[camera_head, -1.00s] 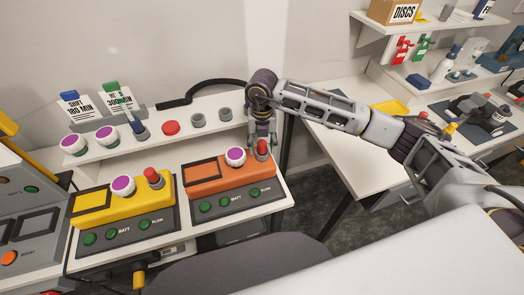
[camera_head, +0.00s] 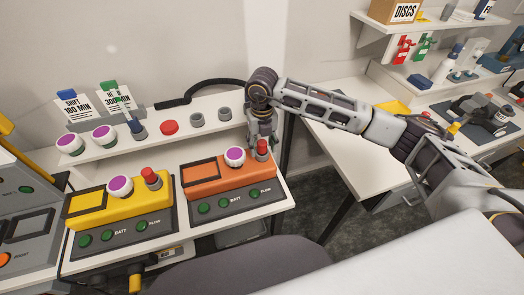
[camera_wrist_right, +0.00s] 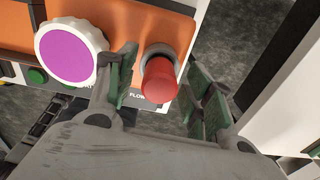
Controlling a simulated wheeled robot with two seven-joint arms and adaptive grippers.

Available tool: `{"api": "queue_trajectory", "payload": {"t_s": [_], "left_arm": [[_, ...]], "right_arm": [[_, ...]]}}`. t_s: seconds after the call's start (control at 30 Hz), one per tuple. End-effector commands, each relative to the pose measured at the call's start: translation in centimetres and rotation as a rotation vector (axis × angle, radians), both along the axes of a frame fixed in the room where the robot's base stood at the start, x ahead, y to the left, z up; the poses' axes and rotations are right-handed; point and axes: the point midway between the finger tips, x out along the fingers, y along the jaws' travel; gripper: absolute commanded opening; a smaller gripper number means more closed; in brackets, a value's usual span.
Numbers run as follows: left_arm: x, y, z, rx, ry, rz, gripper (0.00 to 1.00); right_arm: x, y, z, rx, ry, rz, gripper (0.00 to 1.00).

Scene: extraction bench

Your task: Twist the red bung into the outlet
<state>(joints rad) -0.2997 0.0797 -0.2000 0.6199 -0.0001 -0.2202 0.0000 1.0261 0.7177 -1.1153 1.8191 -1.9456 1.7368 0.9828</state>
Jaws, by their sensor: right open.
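The orange pump (camera_head: 211,178) sits on the bench with a white knob with a purple face (camera_head: 235,156) and, to its right, a red bung (camera_head: 262,148) in a grey outlet. In the right wrist view the red bung (camera_wrist_right: 160,80) stands in the grey outlet collar (camera_wrist_right: 158,50). My right gripper (camera_head: 262,138) is over the orange pump's right end. In the wrist view its green-padded fingers (camera_wrist_right: 160,88) are apart, one on each side of the bung, with visible gaps. Whether the bung is fully seated cannot be told. My left gripper is out of view.
A yellow pump (camera_head: 120,206) with its own knob and red bung stands left of the orange one. A raised shelf (camera_head: 185,134) behind holds white-and-purple knobs, a red disc (camera_head: 169,127) and grey caps (camera_head: 197,120). A gap with floor lies right of the bench.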

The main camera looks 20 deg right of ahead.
Motion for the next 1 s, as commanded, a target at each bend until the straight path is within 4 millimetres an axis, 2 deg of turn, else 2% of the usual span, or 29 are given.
{"api": "queue_trajectory", "payload": {"t_s": [0.47,0.8,1.0], "left_arm": [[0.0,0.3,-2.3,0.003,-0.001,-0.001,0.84],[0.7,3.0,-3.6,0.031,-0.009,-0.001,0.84],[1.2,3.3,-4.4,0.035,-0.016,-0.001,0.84]], "right_arm": [[0.0,0.0,-0.1,0.001,-0.002,0.281,0.52],[0.0,0.0,-0.1,0.000,-0.002,0.482,0.52],[0.0,0.0,-0.1,0.000,-0.001,0.599,0.52]]}}
